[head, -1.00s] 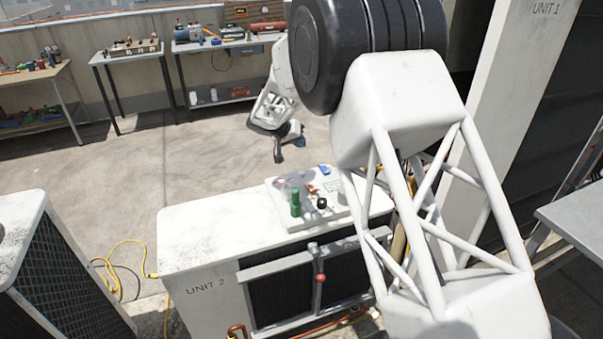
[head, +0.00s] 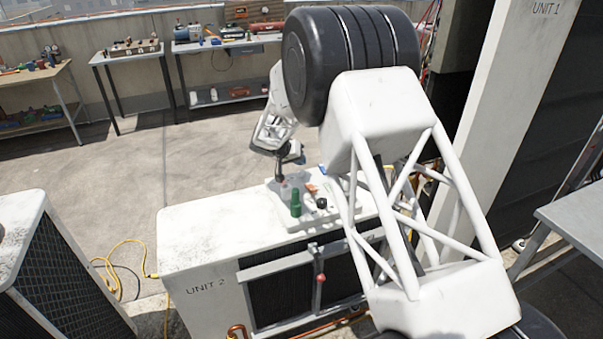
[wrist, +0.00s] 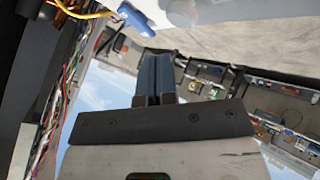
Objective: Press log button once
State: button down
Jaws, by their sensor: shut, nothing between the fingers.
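A white panel (head: 345,213) lies on top of the white condenser marked UNIT 2 (head: 195,240). It carries a green upright piece (head: 295,203), a black knob (head: 321,203), an orange-brown piece (head: 311,188) and a blue piece (head: 322,169). I cannot tell which of the panel's parts is the log button. My gripper (head: 280,179) is at the panel's far left corner, pointing down, with its tips at or just above the panel; contact cannot be told. In the wrist view its dark fingers (wrist: 154,75) are shut together and empty.
A lever with a red knob (head: 320,278) stands at the condenser's front. The UNIT 1 pillar (head: 500,120) rises at right. Workbenches (head: 225,42) line the far wall. A yellow cable (head: 118,262) lies at left. In the wrist view a blue part (wrist: 137,20) is near the fingers.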

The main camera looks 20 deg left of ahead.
aim_at(302, 172)
jog(key=shift+f, duration=0.6)
jog(key=shift+s+d+f, duration=0.15)
jog(key=shift+f, duration=0.75)
jog(key=shift+s+d+f, duration=0.1)
jog(key=shift+f, duration=0.8)
dwell(3.3)
jog(key=shift+s+d, duration=0.1)
jog(key=shift+d, duration=0.05)
dwell(0.4)
jog(key=shift+r, duration=0.4)
jog(key=shift+a+r, duration=0.2)
jog(key=shift+r, duration=2.5)
jog(key=shift+w+r, duration=0.1)
jog(key=shift+w, duration=0.1)
